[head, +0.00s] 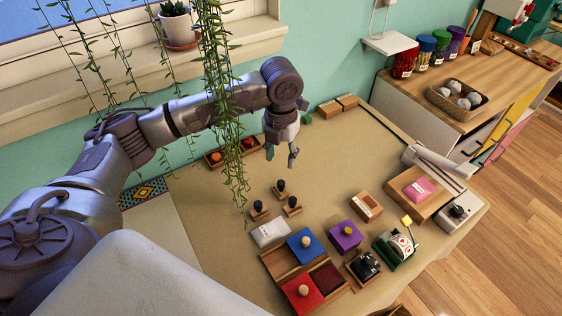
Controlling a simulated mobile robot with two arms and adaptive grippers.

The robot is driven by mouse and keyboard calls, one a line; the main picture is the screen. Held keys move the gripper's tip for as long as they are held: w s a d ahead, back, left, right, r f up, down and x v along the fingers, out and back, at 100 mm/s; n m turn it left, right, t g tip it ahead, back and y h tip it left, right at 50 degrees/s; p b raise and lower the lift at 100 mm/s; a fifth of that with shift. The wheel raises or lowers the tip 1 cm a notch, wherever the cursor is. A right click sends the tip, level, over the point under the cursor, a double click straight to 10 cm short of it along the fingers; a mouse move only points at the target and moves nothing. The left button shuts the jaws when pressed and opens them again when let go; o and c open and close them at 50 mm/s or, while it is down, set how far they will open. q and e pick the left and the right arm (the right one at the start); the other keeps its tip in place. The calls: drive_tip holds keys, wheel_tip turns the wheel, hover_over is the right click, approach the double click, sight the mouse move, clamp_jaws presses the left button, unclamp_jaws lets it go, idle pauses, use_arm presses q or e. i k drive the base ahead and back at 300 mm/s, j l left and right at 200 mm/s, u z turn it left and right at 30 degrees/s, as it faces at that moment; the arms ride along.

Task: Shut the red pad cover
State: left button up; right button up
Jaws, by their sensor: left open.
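The red pad cover (298,297) is a flat red square with a light round knob, at the bottom of the head view. It lies at the left of the dark red pad (328,278), which shows uncovered in its wooden box. My left gripper (281,160) is open and empty, pointing down over the far part of the table, well away from the red cover. Whether it touches anything is not clear, but nothing shows between its fingers. My right gripper is not in view.
A blue cover (297,250) and a purple cover (344,240), each with a knob, stand behind the red one. Several dark-handled stamps (282,187) stand between them and my left gripper. Hanging vines (222,80) cross in front of my left arm.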

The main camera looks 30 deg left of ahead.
sight(302, 293)
drive_tip(key=k+l, duration=0.45)
drive_tip(key=k, duration=0.15)
drive_tip(key=k+l, duration=0.4)
drive_tip(key=k, duration=0.2)
drive_tip(key=k+l, duration=0.45)
drive_tip(key=k, duration=0.15)
